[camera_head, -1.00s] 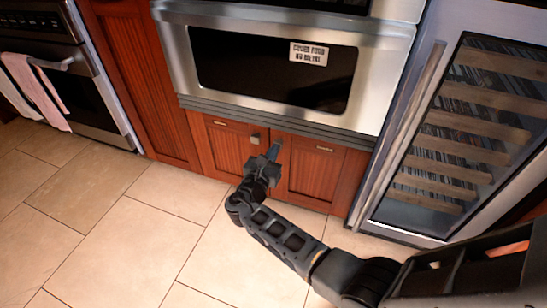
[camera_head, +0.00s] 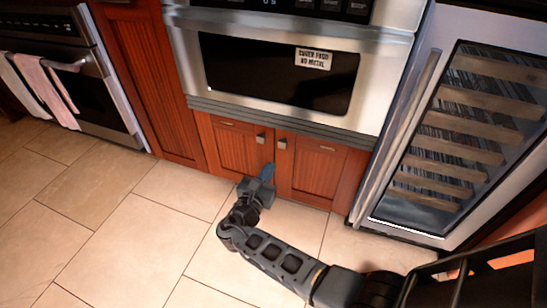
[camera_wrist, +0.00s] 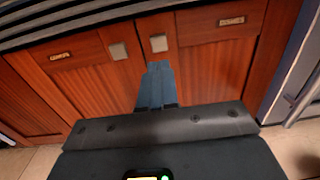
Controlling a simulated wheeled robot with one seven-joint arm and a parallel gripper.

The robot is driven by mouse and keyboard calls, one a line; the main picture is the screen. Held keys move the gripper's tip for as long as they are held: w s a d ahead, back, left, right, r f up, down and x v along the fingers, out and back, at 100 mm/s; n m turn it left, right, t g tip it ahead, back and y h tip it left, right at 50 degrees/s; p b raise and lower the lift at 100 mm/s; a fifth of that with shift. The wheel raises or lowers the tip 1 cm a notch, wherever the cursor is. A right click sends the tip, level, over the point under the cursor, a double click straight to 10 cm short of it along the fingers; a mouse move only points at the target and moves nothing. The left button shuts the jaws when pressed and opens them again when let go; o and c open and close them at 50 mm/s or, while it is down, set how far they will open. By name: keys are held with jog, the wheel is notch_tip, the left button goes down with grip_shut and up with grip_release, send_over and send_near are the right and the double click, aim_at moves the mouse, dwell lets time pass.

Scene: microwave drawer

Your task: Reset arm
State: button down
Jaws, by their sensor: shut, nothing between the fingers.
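My gripper (camera_head: 267,172) is in front of the wooden cabinet doors below the microwave drawer (camera_head: 275,70). Its blue fingers are together and hold nothing. In the wrist view, the gripper (camera_wrist: 156,68) points at the gap between the two doors, just below the square knobs. The left knob (camera_wrist: 118,51) and right knob (camera_wrist: 159,43) lie beyond the fingertips. The microwave drawer is shut and has a label on its dark window. My arm reaches in from the lower right.
A wine cooler (camera_head: 455,140) with wooden shelves stands at the right. An oven (camera_head: 75,75) with towels (camera_head: 45,90) on its handle is at the left. The tiled floor (camera_head: 130,235) is clear.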

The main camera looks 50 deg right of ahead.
jog(key=shift+p+v, duration=0.45)
jog(key=shift+v, duration=2.25)
jog(key=shift+s, duration=0.1)
jog(key=s+a+f+m+t+y, duration=0.1)
jog(key=s+a+f+m+y, duration=0.35)
jog(key=s, duration=0.55)
jog(key=s+a+f+m+y, duration=0.2)
jog(key=s+a+f+y, duration=0.3)
jog(key=s+f, duration=0.4)
jog(key=s+a+r+m+t+y, duration=0.2)
jog(key=s+a+r+m+y, duration=0.15)
jog(key=s+r+y, duration=0.35)
jog(key=s+r+m+t+p, duration=0.2)
jog(key=r+p, duration=0.6)
jog(key=r, duration=1)
jog(key=s+r+m+t+p, duration=0.2)
jog(key=r+m+p, duration=0.3)
jog(key=r, duration=1.2)
jog(key=s+a+r+m+t+p, duration=0.1)
jog(key=s+r+m+p, duration=0.3)
jog(key=r+p, duration=0.9)
notch_tip(320, 180, up, 6)
jog(key=shift+s+f+m+t+y, duration=0.2)
jog(key=shift+m+t+y, duration=0.15)
jog(key=shift+t, duration=0.25)
jog(key=shift+a, duration=0.1)
